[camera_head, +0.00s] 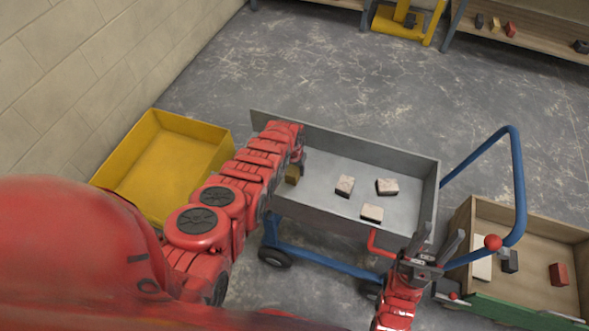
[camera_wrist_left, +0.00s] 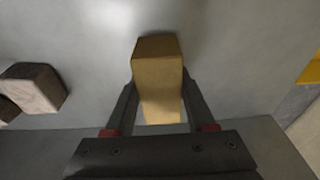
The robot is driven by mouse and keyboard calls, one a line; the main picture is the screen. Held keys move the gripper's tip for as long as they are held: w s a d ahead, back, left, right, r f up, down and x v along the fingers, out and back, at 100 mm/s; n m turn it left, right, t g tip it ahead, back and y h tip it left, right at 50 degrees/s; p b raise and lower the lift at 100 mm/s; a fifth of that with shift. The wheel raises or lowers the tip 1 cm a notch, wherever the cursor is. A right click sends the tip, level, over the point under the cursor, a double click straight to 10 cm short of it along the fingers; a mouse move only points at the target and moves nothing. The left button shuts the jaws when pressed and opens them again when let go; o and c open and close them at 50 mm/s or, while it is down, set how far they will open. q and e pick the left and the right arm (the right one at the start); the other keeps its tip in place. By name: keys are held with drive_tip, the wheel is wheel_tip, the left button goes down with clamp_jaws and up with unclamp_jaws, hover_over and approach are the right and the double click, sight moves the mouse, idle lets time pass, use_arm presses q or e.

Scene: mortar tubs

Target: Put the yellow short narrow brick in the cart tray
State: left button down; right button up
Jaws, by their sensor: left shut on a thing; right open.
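The yellow short narrow brick (camera_wrist_left: 158,80) is between the two fingers of my left gripper (camera_wrist_left: 158,108), which is shut on it. In the head view the brick (camera_head: 292,174) shows at the left end of the grey cart tray (camera_head: 330,148), inside its walls. I cannot tell whether it touches the tray floor. My left gripper (camera_head: 297,160) is partly hidden by its own arm there. My right gripper (camera_head: 436,248) is open and empty, near the tray's front right corner.
Several pale bricks, one of them here (camera_head: 387,187), lie in the middle of the tray. A yellow tub (camera_head: 165,160) stands at the left. A wooden crate (camera_head: 520,215) with bricks is at the right, beside the cart's blue handle (camera_head: 518,180). Shelves (camera_head: 540,35) stand at the back.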

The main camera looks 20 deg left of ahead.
use_arm(q)
drive_tip(key=shift+f+b, duration=0.4)
drive_tip(key=shift+f, duration=0.05)
drive_tip(key=shift+c, duration=0.8)
unclamp_jaws()
